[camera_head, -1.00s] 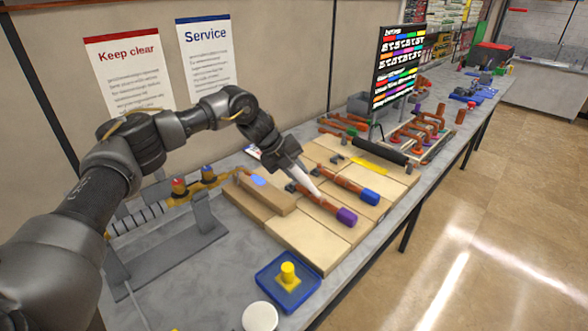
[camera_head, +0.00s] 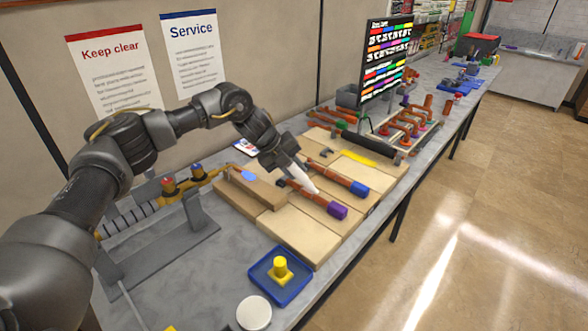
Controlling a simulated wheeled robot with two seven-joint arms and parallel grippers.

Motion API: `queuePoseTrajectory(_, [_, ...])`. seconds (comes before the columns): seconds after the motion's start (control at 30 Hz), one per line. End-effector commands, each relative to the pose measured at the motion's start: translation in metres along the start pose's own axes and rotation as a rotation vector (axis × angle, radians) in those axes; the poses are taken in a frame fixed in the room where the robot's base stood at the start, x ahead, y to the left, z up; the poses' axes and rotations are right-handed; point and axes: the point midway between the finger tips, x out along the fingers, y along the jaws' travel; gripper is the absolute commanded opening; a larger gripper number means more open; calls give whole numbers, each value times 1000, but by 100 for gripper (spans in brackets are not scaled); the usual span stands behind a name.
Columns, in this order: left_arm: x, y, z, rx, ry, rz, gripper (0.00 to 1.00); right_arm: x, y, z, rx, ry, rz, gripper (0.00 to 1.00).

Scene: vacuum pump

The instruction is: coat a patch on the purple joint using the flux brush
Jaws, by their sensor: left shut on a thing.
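The purple joint (camera_head: 337,210) is a purple collar at the near end of a copper pipe (camera_head: 310,196) lying on the tan boards (camera_head: 277,233). My left gripper (camera_head: 289,162) is shut on the flux brush (camera_head: 303,180), a pale, tapered thing pointing down and to the right. The brush tip is over or against the copper pipe, short of the purple collar; I cannot tell whether it touches. The brush's handle is mostly hidden by the gripper. My right gripper is not in view.
A blue-ended pipe (camera_head: 358,188) lies just behind the purple one. A blue tray (camera_head: 266,290) with a yellow piece and a white round lid (camera_head: 253,313) sit in front. A grey stand (camera_head: 200,222) is at left. A colour chart board (camera_head: 386,60) stands behind.

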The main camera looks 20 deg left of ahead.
Motion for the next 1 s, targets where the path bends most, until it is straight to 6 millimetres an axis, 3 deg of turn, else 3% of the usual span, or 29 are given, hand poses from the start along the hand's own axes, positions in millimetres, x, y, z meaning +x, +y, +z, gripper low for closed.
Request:
queuePoseTrajectory(0.47, [-44,-30,1,0,0,-2,3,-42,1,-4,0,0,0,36])
queuePoseTrajectory(1.0, [-53,-37,1,0,0,-2,3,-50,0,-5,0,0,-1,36])
